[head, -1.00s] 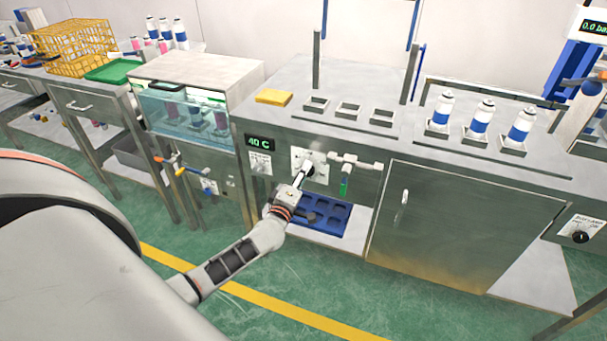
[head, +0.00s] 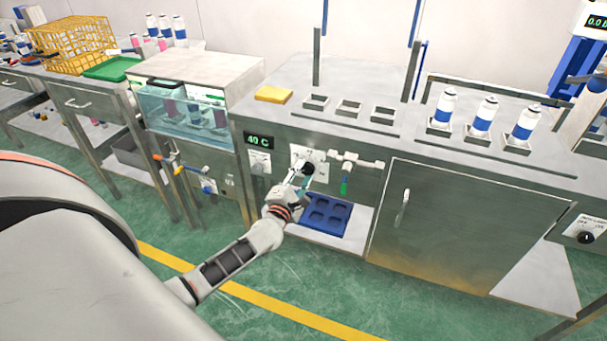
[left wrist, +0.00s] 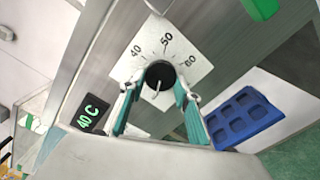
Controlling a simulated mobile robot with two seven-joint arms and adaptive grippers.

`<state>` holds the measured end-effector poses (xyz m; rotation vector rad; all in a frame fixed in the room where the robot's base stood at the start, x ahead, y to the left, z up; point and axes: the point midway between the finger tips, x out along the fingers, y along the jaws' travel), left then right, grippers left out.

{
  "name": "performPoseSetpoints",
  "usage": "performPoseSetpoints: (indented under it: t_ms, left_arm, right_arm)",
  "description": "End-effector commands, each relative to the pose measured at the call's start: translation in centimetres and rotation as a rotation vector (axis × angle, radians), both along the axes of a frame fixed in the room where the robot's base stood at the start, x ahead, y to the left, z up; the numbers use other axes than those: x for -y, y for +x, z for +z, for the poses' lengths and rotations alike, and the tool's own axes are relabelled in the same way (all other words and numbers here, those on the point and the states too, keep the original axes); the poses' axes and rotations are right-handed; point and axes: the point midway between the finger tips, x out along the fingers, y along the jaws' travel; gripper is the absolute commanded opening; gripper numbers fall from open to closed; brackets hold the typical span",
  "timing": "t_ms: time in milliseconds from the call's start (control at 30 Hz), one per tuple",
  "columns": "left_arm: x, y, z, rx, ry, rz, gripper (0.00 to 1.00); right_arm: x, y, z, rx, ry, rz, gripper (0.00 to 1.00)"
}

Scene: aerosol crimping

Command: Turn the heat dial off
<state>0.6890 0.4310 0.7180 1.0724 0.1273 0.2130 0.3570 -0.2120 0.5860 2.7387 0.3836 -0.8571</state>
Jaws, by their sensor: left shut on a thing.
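The heat dial is a black round knob (left wrist: 160,74) on a white scale plate (left wrist: 172,48) marked 40, 50 and 60 in the left wrist view. A pale pointer line on the knob points away from those numbers, towards the bottom of that view. The plate also shows in the head view (head: 317,157) on the steel bench front. My left gripper (left wrist: 160,88) has its teal fingers on either side of the knob and is shut on it. It hides part of the dial in the head view. A green display (head: 258,141) beside it reads 40 C. My right gripper is out of view.
A blue tray (head: 327,215) lies on the shelf below. Another labelled plate (head: 259,163) is to the left. The floor in front is open.

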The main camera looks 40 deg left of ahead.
Motion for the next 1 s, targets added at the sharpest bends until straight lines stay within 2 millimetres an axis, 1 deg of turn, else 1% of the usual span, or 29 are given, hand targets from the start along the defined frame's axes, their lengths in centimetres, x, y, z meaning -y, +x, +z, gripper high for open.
performPoseSetpoints:
  t_ms: [33,233,633,667,700,1000]
  left_arm:
    - [0.13,-0.08,-0.28,-0.001,-0.013,-0.002,0.11]
    - [0.14,-0.07,-0.24,0.006,-0.042,-0.002,0.11]
    - [0.14,-0.07,-0.21,0.008,-0.047,-0.002,0.11]
    - [0.14,-0.07,-0.21,0.008,-0.047,-0.002,0.4]
    - [0.14,-0.07,-0.21,0.008,-0.047,-0.002,0.49]
    - [0.07,-0.02,-0.07,0.01,-0.045,0.0,0.49]
  right_arm:
    - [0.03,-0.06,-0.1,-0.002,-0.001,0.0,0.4]
    - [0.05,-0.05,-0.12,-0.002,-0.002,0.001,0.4]
    - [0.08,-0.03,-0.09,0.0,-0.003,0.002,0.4]
    - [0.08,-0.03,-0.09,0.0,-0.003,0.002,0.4]
    - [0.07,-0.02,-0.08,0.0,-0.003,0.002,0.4]
    - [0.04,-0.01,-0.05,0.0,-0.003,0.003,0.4]
